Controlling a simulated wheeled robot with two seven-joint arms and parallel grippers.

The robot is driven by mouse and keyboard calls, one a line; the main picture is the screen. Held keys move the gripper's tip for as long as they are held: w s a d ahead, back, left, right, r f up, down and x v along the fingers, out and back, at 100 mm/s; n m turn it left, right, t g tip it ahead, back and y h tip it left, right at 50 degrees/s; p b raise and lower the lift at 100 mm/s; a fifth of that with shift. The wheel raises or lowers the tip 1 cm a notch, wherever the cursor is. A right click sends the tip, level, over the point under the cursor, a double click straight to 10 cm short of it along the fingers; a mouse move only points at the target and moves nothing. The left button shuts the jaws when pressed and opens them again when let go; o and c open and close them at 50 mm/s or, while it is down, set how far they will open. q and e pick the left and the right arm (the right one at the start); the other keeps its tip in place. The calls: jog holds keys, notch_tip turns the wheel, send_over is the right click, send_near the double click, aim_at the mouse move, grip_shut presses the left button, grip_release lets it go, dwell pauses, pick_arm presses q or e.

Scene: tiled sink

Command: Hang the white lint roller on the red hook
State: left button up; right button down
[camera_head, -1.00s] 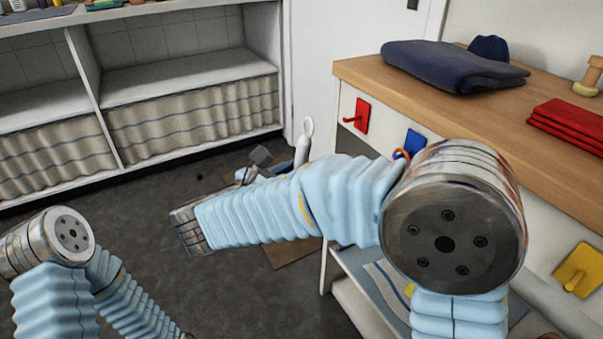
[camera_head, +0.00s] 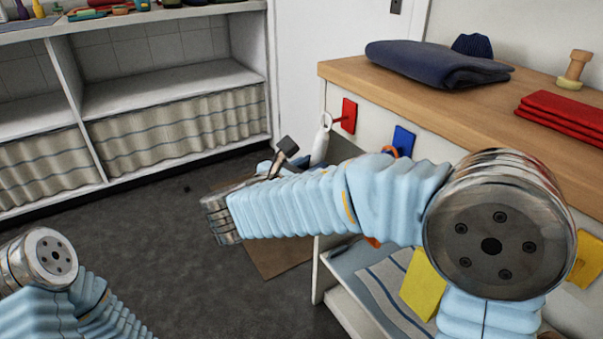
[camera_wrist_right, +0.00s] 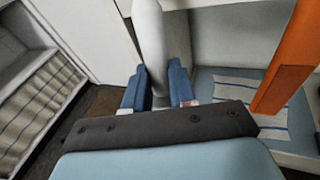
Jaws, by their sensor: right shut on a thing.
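The white lint roller (camera_head: 320,145) is upright, its hanging ring at the top. It also shows in the right wrist view (camera_wrist_right: 150,45), between the blue fingers of my right gripper (camera_wrist_right: 158,78). That gripper is shut on its lower part; in the head view my arm mostly hides it. The red hook (camera_head: 349,115) is on the white front under the wooden counter, its peg pointing left. The ring overlaps the peg's tip in the head view; I cannot tell whether it is around the peg. My left arm shows at lower left, its gripper out of view.
Right of the red hook is a blue hook (camera_head: 404,140) with an orange loop at it. An orange thing (camera_wrist_right: 285,65) stands close on the right in the wrist view. A yellow hook (camera_head: 586,260) is further right. The wooden counter (camera_head: 420,105) overhangs the hooks.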

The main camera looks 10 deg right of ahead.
jog(key=shift+w+d+f, duration=0.1)
jog(key=shift+w+d, duration=0.2)
jog(key=shift+d, duration=0.55)
jog(key=shift+w+d+f, duration=0.2)
jog(key=shift+d+f, duration=0.1)
jog(key=shift+d, duration=0.15)
